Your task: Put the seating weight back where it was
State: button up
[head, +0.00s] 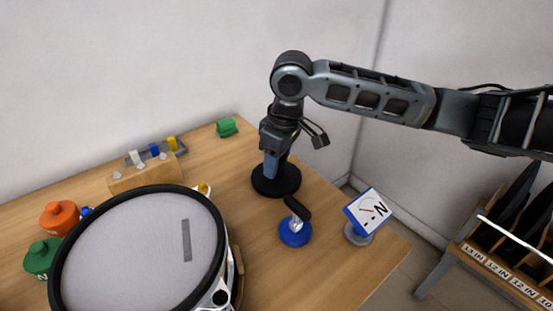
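A round black weight (276,184), which looks like the seating weight, sits on the wooden table near the far right edge. My gripper (274,164) points down at its middle, with a blue part just above the black disc. The upper part of the weight is hidden behind the gripper. I cannot tell whether the fingers are closed on it, or whether the disc rests on the table or hangs just above it. The drum with its grey mesh head (135,255) and black hoop stands at the front left, with a dark grey strip on the head.
A blue round base with a black handle (296,231) and a dial gauge marked N (367,211) stand at the right. Orange (60,217) and green (42,258) knobbed pots, a wooden block (146,174) and a green item (227,127) lie around. A rack (505,268) stands beyond the table.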

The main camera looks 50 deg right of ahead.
aim_at(284, 160)
jog(key=o, duration=0.3)
jog(key=shift+o, duration=0.2)
notch_tip(284, 160, up, 12)
jog(key=s, duration=0.1)
jog(key=shift+s, duration=0.4)
jog(key=shift+d+r, duration=0.1)
